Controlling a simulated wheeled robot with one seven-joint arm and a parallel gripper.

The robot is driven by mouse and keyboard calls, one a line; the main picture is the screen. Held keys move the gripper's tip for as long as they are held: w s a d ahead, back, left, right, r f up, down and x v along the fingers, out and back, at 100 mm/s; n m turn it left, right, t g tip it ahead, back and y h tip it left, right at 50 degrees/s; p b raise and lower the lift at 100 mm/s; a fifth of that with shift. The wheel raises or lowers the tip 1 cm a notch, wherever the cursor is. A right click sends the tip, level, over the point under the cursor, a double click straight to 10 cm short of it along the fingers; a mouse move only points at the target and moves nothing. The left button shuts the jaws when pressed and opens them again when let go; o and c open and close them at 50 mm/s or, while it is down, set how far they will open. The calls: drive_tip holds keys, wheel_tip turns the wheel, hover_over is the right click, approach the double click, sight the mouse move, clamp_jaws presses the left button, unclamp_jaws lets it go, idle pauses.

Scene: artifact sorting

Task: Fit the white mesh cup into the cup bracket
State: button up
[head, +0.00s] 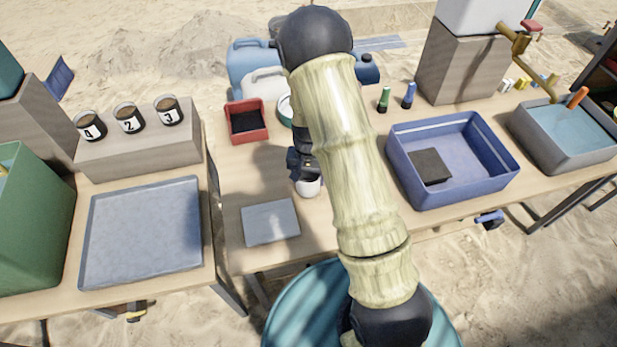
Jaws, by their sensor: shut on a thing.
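A small white cup (309,187), which looks like the white mesh cup, is upright at the lower end of my gripper (304,175). My gripper is small in view, partly hidden by my arm, and shut on the cup. The cup is over the middle table, behind and right of a flat grey plate. I cannot tell whether its base touches the table. I cannot make out the cup bracket; my arm covers part of the table.
The flat grey plate (270,222) lies near the front edge. A red tray (246,121) stands behind, near blue jugs (248,62). A blue bin (485,165) holding a dark block (430,166) is right. Numbered cups (129,118) stand on a left block. Bare tabletop surrounds the plate.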

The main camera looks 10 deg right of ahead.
drive_tip(key=shift+f, duration=0.25)
drive_tip(key=shift+f, duration=0.15)
drive_tip(key=o, duration=1)
drive_tip(key=shift+c, duration=0.2)
wheel_tip(320, 180, up, 12)
drive_tip(key=p, duration=0.1)
drive_tip(key=shift+r, duration=0.2)
